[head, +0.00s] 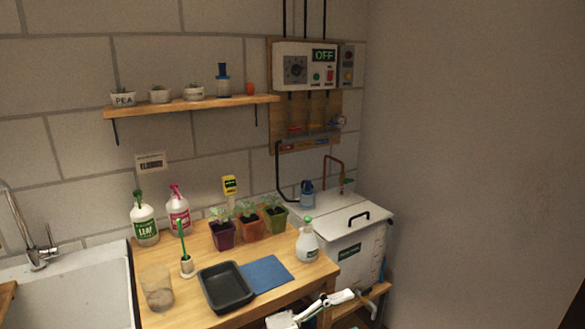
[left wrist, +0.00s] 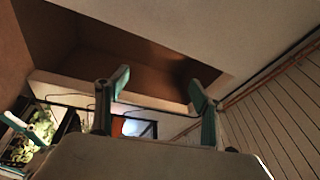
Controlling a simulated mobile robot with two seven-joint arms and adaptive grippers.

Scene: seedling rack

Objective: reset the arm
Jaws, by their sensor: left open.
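My left gripper (left wrist: 158,88) shows in the left wrist view with its two teal fingers spread apart. Nothing is between them. Behind the fingers are brown and pale surfaces, too unclear to name. In the head view, a white and teal part of mine shows at the bottom edge, in front of the bench (head: 316,273). It is cut off by the frame, and I cannot tell its full shape.
The bench holds a black tray (head: 227,287), a blue mat (head: 267,272), several potted seedlings and a spray bottle (head: 307,242) near the right edge. A white tank (head: 345,222) stands to the right, a sink (head: 70,295) to the left. A shelf (head: 190,105) hangs above.

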